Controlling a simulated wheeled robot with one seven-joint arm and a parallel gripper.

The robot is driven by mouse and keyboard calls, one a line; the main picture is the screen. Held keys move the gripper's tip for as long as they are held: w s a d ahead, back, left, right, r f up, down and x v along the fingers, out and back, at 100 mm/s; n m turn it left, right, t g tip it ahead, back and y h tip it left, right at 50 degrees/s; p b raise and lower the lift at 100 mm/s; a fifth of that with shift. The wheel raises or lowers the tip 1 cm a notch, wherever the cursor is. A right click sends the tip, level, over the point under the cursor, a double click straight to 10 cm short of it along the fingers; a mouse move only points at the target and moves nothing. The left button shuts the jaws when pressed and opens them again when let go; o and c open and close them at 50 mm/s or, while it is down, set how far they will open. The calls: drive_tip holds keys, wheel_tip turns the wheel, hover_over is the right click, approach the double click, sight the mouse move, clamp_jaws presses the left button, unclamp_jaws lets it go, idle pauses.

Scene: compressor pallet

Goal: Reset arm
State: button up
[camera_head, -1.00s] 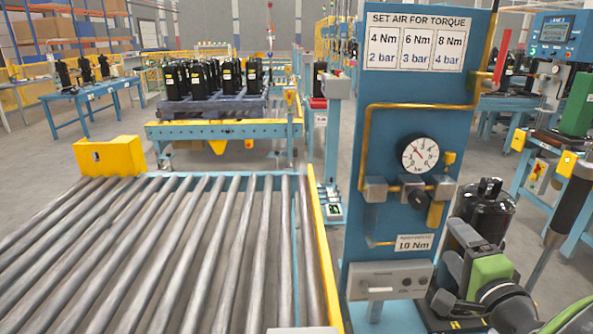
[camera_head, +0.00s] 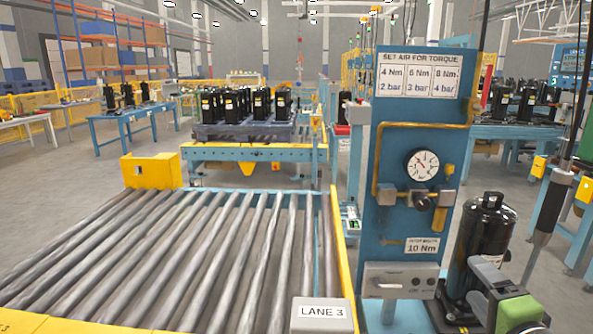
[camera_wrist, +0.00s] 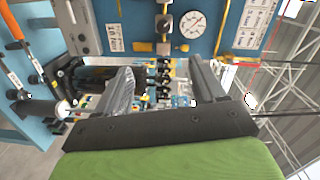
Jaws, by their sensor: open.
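My gripper (camera_wrist: 158,90) shows in the wrist view with its two grey fingers wide apart and nothing between them. In the head view part of my arm, green and grey, is at the lower right; the fingertips cannot be made out there. Behind it stands a black compressor (camera_head: 488,235), upright beside the blue panel. The blue air panel (camera_head: 455,70) carries a torque chart (camera_head: 418,73), a round gauge (camera_head: 421,165) and a "10 Nm" label (camera_head: 421,246). The gauge also shows in the wrist view (camera_wrist: 193,24), which is turned on its side.
A roller conveyor (camera_head: 180,255) with a "LANE 3" sign (camera_head: 323,315) fills the left front. A pallet (camera_head: 240,130) of several black compressors stands beyond it. A blue table (camera_head: 125,118) is at the left, another bench (camera_head: 500,131) at the right. A tool (camera_head: 545,190) hangs at the right.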

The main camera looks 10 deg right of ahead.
drive_tip(key=w+a+f+n+g+y, duration=0.2)
drive_tip(key=a+n+y, duration=0.15)
drive_tip(key=a, duration=0.25)
drive_tip(key=w+a+f+n+g+y, duration=0.1)
drive_tip(key=w+a+f+n+y, duration=0.2)
drive_tip(key=a, duration=0.4)
drive_tip(key=s+a+f+n+g, duration=0.4)
drive_tip(key=s+a+n+g, duration=0.25)
drive_tip(key=a+n, duration=0.35)
drive_tip(key=s+a+n+g+h, duration=0.2)
drive_tip(key=s, duration=0.6)
wheel_tip(320, 180, up, 15)
drive_tip(key=p, duration=1.5)
drive_tip(key=shift+s+d, duration=0.3)
drive_tip(key=shift+s, duration=0.05)
